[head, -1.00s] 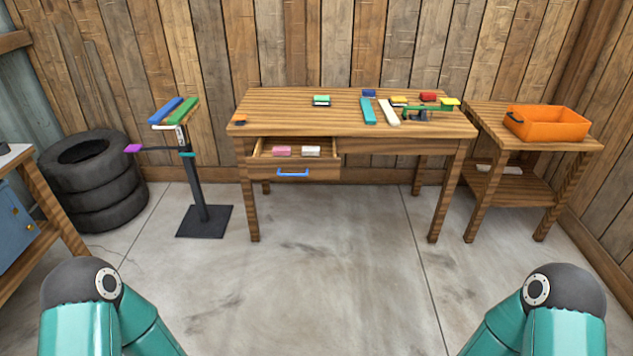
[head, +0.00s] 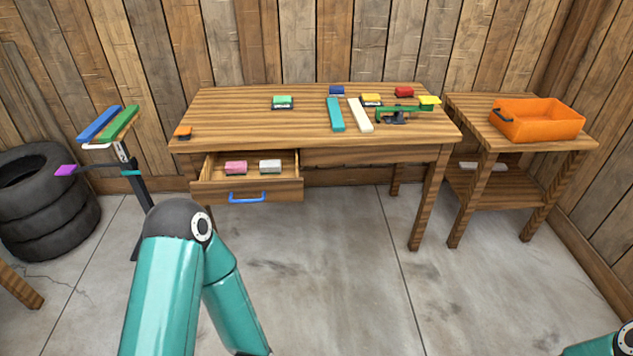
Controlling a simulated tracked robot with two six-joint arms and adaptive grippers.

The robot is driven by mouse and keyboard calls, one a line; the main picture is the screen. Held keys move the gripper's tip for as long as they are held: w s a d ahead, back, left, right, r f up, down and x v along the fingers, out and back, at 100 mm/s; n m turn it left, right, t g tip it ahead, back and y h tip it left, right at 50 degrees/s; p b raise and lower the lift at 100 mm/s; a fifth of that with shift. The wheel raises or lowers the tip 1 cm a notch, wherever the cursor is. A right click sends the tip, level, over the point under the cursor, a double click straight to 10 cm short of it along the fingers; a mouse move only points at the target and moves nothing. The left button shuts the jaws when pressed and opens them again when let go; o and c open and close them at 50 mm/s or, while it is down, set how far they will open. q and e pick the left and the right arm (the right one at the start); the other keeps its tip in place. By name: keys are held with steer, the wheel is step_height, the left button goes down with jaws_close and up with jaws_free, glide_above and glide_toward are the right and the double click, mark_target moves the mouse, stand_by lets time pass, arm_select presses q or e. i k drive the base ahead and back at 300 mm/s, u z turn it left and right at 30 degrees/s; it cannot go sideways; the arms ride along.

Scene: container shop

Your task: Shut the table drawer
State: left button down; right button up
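The wooden table (head: 230,128) stands against the back wall. Its drawer (head: 216,193) at the left of the front is pulled out, with a blue handle (head: 247,198) on its face. A pink block (head: 236,168) and a white block (head: 270,166) lie inside the drawer. My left arm's teal links rise in front of the table, below and left of the drawer, apart from it. A bit of my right arm shows at the bottom right corner. Neither gripper is in view.
Several coloured blocks, a teal bar (head: 335,115), a white bar (head: 360,115) and a green stand (head: 398,112) are on the table. A side table with an orange bin (head: 540,121) stands right, stacked tires (head: 45,200) left. The floor in front is clear.

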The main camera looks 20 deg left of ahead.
mark_target(212, 187)
steer(key=u, duration=0.15)
steer(key=i, duration=1)
steer(key=u, duration=0.75)
steer(key=i, duration=0.4)
steer(key=u, duration=0.35)
steer(key=k, duration=0.95)
steer(key=u, duration=0.2)
steer(key=i, duration=0.95)
steer(key=z, duration=0.1)
